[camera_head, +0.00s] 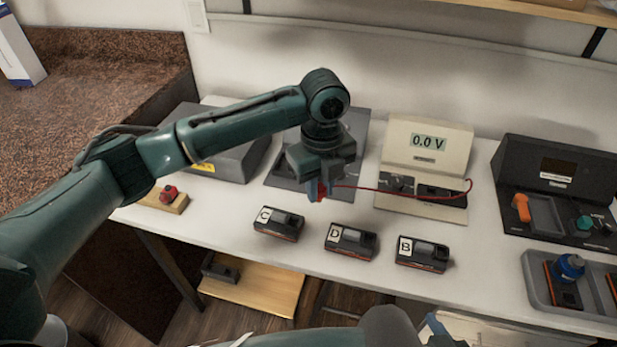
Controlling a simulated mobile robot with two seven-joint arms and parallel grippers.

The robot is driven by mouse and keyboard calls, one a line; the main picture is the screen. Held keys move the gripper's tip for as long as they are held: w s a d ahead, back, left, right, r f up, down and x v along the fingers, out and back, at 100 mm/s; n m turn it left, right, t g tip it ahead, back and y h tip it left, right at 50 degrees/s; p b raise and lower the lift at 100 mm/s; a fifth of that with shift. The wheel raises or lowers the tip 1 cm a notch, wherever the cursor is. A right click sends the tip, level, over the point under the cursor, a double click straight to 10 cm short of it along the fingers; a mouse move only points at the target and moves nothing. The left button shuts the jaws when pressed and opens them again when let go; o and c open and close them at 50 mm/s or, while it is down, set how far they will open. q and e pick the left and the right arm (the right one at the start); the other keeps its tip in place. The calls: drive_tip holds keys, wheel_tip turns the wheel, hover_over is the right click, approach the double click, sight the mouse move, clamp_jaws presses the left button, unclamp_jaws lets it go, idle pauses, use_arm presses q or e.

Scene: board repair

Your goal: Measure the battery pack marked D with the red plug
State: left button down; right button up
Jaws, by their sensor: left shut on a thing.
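The battery pack marked D (349,242) lies on the white table between pack C (279,223) and pack B (422,254). My left gripper (318,192) is shut on the red plug (322,191), which hangs above the table behind packs C and D. The plug is mostly hidden by the fingers. A red cable (420,193) runs from it to the cream meter (425,150), whose display reads 0.0 V. My right gripper does not show.
A dark device with an orange part (521,207) stands at the right. A grey tray (540,297) holding a blue-topped item is at the front right. A grey box (215,150) and a wooden block with a red button (168,196) are at the left.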

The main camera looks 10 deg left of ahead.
use_arm(q)
drive_tip(key=d+p, duration=0.2)
drive_tip(key=d, duration=0.9)
drive_tip(key=shift+s+p, duration=0.35)
drive_tip(key=shift+d, duration=0.1)
drive_tip(key=shift+f+b, duration=0.95)
drive_tip(key=shift+f, duration=2.3)
drive_tip(key=shift+f, duration=0.65)
drive_tip(key=shift+f, duration=0.45)
idle(0.3)
drive_tip(key=shift+f+p, duration=0.15)
drive_tip(key=shift+p, duration=0.3)
